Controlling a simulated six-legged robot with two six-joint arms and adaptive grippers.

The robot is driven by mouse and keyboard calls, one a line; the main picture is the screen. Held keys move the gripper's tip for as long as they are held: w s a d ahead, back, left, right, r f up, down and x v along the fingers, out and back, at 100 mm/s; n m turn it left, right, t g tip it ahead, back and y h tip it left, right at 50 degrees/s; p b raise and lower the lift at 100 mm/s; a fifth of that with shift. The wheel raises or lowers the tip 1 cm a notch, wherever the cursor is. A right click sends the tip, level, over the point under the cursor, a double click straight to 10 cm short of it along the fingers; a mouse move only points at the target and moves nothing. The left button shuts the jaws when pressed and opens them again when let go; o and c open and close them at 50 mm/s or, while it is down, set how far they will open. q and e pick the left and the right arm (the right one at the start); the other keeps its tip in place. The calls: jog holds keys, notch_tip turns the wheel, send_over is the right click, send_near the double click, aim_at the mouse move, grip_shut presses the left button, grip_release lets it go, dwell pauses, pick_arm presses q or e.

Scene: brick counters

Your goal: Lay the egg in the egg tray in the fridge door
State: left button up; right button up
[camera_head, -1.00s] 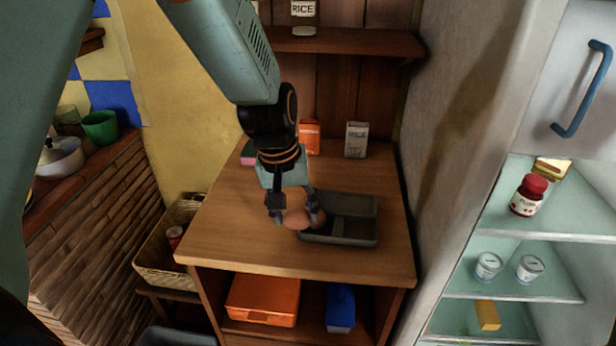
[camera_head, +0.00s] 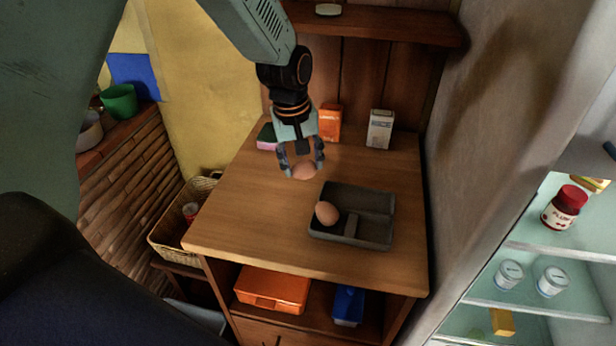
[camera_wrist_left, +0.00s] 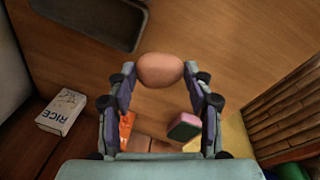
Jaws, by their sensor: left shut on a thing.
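My left gripper (camera_head: 302,168) is shut on a brown egg (camera_head: 304,171), held above the wooden counter, behind and left of a dark grey tray. The held egg also shows between the fingertips in the left wrist view (camera_wrist_left: 160,70). A second brown egg (camera_head: 326,213) sits in the left part of the grey tray (camera_head: 376,229) on the counter. The open fridge (camera_head: 560,238) is at the right, with shelves showing. No egg tray in a fridge door can be made out. My right gripper is not in view.
An orange carton (camera_head: 330,122) and a white box (camera_head: 380,129) stand at the counter's back. A pink and green block (camera_wrist_left: 184,127) lies near them. A wall panel (camera_head: 490,130) separates counter and fridge. The fridge shelves hold a red-lidded jar (camera_head: 564,207) and two cans (camera_head: 552,281).

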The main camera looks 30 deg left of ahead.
aim_at(302, 178)
pick_arm(q)
jog(key=shift+a+f, duration=0.2)
jog(key=shift+f, duration=0.6)
jog(key=f, duration=0.2)
jog(key=shift+s+d+f, duration=0.15)
jog(key=shift+d+f, duration=0.2)
jog(key=shift+f, duration=0.25)
jog(key=shift+w+a+f, duration=0.15)
jog(key=shift+w+a, duration=0.1)
jog(key=o, duration=0.8)
jog(key=shift+s+d+r, duration=0.2)
jog(key=shift+o, duration=0.2)
jog(key=shift+w+a+f, duration=0.1)
